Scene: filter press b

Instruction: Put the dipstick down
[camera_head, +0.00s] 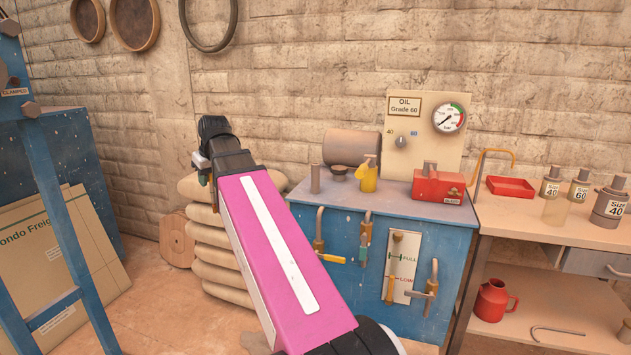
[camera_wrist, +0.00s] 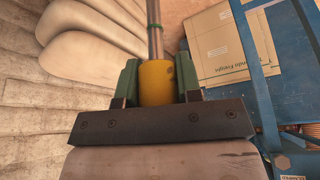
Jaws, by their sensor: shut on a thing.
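The dipstick (camera_wrist: 155,32) shows in the wrist view as a thin metal rod with a yellow grip (camera_wrist: 157,85). My gripper (camera_wrist: 157,74) is shut on the yellow grip, with one green finger on each side. The rod runs away from the jaws past the top edge of the wrist view, so its far end is out of sight. In the head view the gripper is mostly hidden behind my pink arm, in front of the sacks, and I cannot make out the dipstick there.
A blue cabinet (camera_head: 338,262) carries a dark cylinder (camera_head: 351,147), a yellow oil can (camera_head: 370,176), a red box (camera_head: 438,187) and a gauge panel (camera_head: 423,155). Handles and a FULL/LOW plate (camera_head: 403,266) are on its front. Stacked sacks (camera_head: 215,255) stand left of it. A wooden bench (camera_head: 530,232) holds bottles.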

